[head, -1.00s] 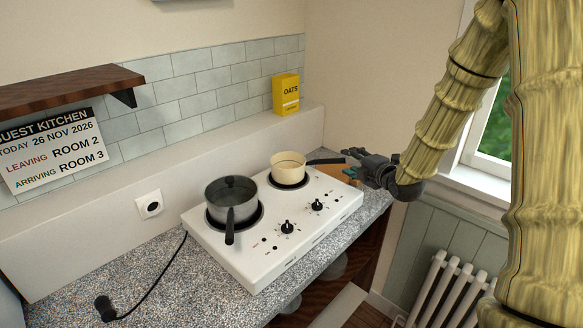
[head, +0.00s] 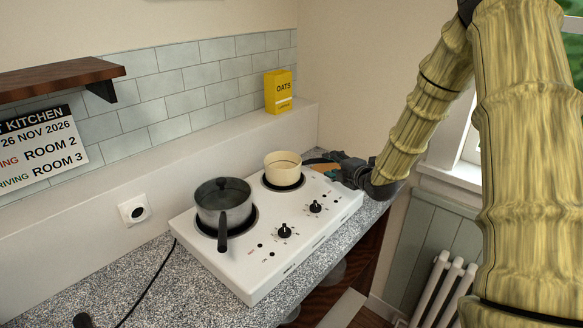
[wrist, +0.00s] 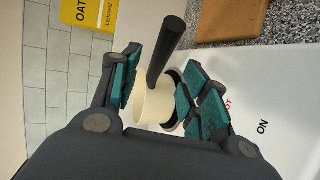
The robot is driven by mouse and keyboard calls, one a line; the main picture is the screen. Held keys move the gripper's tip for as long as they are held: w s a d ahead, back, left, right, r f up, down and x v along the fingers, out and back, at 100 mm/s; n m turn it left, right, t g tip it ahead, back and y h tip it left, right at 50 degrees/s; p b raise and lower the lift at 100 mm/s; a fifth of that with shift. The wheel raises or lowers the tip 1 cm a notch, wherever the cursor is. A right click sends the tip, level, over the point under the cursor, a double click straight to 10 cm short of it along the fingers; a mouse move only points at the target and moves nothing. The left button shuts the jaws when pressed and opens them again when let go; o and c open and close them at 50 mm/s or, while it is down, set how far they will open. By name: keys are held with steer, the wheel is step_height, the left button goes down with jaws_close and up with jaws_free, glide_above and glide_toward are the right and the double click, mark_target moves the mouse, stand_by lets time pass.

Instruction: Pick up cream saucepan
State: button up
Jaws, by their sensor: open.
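The cream saucepan (head: 283,170) sits on the rear right hot plate of the white hob. In the wrist view the cream pan body (wrist: 152,103) shows between my fingers, and its dark handle (wrist: 168,52) sticks out towards the top of the picture. My gripper (head: 333,168) is to the right of the pan, low over the handle side, and hides most of the handle in the head view. In the wrist view its teal finger pads (wrist: 160,75) are spread apart, one on each side of the handle. I cannot tell whether either pad touches it.
A grey lidded pot (head: 223,205) stands on the hob's left plate (head: 215,245). A yellow oats box (head: 278,92) stands on the ledge behind. A wooden board (wrist: 230,20) lies beside the hob. The wall is close behind.

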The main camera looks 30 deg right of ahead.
mark_target(325, 161)
steer(key=shift+w+a+p, duration=0.15)
steer(key=shift+w+p, duration=0.4)
steer(key=shift+w, duration=0.35)
steer(key=shift+p+x, duration=0.85)
steer(key=shift+x, duration=1.25)
steer(key=shift+a+f, duration=0.1)
steer(key=shift+f, duration=0.05)
jaws_close()
